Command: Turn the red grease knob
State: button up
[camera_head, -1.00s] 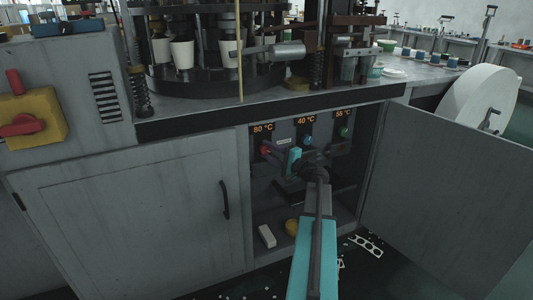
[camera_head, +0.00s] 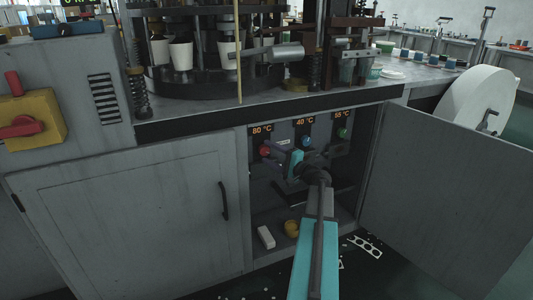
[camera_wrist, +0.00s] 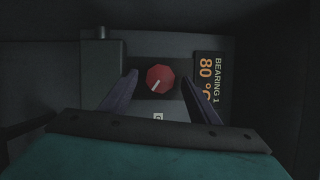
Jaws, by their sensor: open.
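The red knob (camera_head: 265,149) sits at the left of a control panel inside the open cabinet, below an 80 °C display. My gripper (camera_head: 276,153) reaches into the cabinet in front of this knob. In the wrist view its two dark fingers (camera_wrist: 159,88) are spread, one on each side of the knob, with gaps to it. It holds nothing.
A blue knob (camera_head: 306,141) under 40 °C and a green knob (camera_head: 342,133) under 55 °C are to the right. The open cabinet door (camera_head: 445,190) stands at the right. A white block (camera_head: 266,237) and a yellow object (camera_head: 292,228) lie on the cabinet floor.

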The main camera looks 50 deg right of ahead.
jog(key=s+p, duration=0.1)
jog(key=s, duration=1.1)
jog(key=shift+f, duration=0.25)
jog(key=shift+s, duration=0.15)
